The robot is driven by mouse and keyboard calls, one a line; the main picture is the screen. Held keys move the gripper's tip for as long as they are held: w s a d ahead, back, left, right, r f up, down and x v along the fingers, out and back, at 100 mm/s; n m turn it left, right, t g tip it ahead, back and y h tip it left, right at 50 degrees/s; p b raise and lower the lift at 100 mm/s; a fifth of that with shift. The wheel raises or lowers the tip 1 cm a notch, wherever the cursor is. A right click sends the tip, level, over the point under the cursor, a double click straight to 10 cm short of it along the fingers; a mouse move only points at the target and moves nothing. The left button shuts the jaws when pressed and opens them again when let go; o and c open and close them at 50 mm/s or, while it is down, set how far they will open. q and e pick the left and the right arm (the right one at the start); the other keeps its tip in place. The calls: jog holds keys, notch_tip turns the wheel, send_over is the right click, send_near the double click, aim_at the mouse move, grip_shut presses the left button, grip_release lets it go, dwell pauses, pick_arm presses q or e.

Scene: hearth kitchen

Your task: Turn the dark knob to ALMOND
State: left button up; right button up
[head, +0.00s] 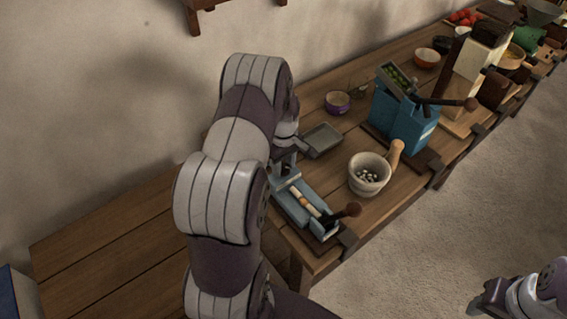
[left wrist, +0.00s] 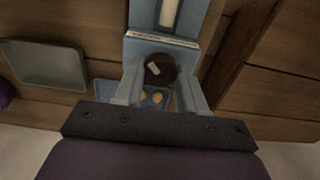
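The dark knob (left wrist: 160,70) is round and brown with a small pale mark on its face. It sits on a light-blue device (left wrist: 195,22), which also shows in the head view (head: 323,228). The fingers of my left gripper (left wrist: 158,86) stand on either side of the knob, apart, with narrow gaps seeming to show beside it. Whether either finger touches it is unclear. In the head view my left arm mostly hides this gripper and the knob. A pale label strip runs beside the knob, too small to read. My right gripper (head: 486,302) is at the lower right, far from the device.
A grey tray (left wrist: 42,65) lies beside the device. A pale mortar (head: 368,184) with a wooden handle stands to its right, a purple bowl (head: 337,107) and a larger blue machine (head: 412,128) behind. The near left bench (head: 110,240) is clear.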

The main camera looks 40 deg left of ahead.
pick_arm(q)
jog(key=shift+m, duration=0.3)
jog(key=m, duration=0.3)
jog(key=shift+m+p, duration=0.3)
jog(key=shift+p, duration=0.05)
jog(key=m, duration=0.4)
jog(key=m+p, duration=0.1)
jog(key=m, duration=0.4)
jog(key=shift+d, duration=0.1)
jog(key=shift+m, duration=2.3)
jog(key=o, duration=0.9)
jog(key=shift+o, duration=0.8)
jog(key=shift+s, duration=0.1)
